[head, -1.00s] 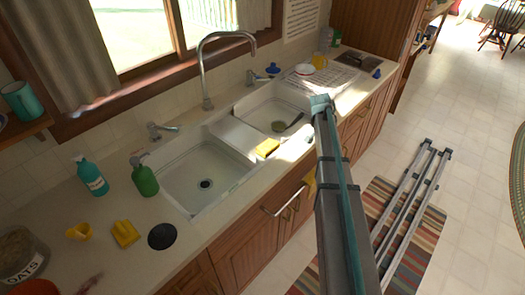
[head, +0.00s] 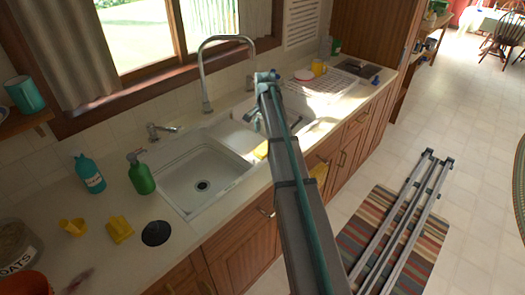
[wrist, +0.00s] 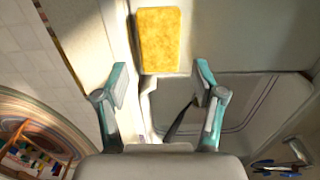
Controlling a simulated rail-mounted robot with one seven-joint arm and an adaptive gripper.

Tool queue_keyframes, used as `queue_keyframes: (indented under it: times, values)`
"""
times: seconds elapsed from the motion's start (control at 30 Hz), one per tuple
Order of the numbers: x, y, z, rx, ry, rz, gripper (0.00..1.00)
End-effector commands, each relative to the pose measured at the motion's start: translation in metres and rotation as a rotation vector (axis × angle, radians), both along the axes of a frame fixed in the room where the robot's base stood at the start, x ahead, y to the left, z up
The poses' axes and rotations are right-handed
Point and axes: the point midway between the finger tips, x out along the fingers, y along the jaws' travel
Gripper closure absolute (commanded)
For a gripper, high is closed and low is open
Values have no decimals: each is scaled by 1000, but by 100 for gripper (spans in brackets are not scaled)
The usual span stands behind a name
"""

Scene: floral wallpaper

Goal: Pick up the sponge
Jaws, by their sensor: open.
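The yellow sponge (wrist: 158,38) lies flat on the pale sink ledge (wrist: 226,40) in the wrist view, beyond my fingertips. In the head view the sponge (head: 261,151) is between the two basins at the front, partly hidden by my arm. My gripper (wrist: 161,80) is open and empty, with its teal-backed fingers apart and the sponge showing between and past them. The sponge is not between the pads. In the head view my gripper (head: 256,122) hangs over the sink's middle, mostly hidden by my arm.
The left basin (head: 205,172) is empty. A dark-handled utensil (wrist: 178,122) lies in the right basin. A green bottle (head: 141,175), teal bottle (head: 90,176) and yellow scoop (head: 119,230) stand on the counter to the left. A dish rack (head: 333,86) is at the right.

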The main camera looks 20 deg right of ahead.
Motion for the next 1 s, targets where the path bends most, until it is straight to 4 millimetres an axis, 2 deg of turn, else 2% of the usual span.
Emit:
queue_keyframes:
  times: [0.13, 0.37, 0.7, 1.0]
  values:
    - [0, 0, -17, 0, 1, 0, 31]
    - [0, -1, -29, -1, 2, 0, 31]
    - [1, -4, -67, 0, 1, 1, 31]
    - [1, -4, -75, -1, 0, 1, 31]
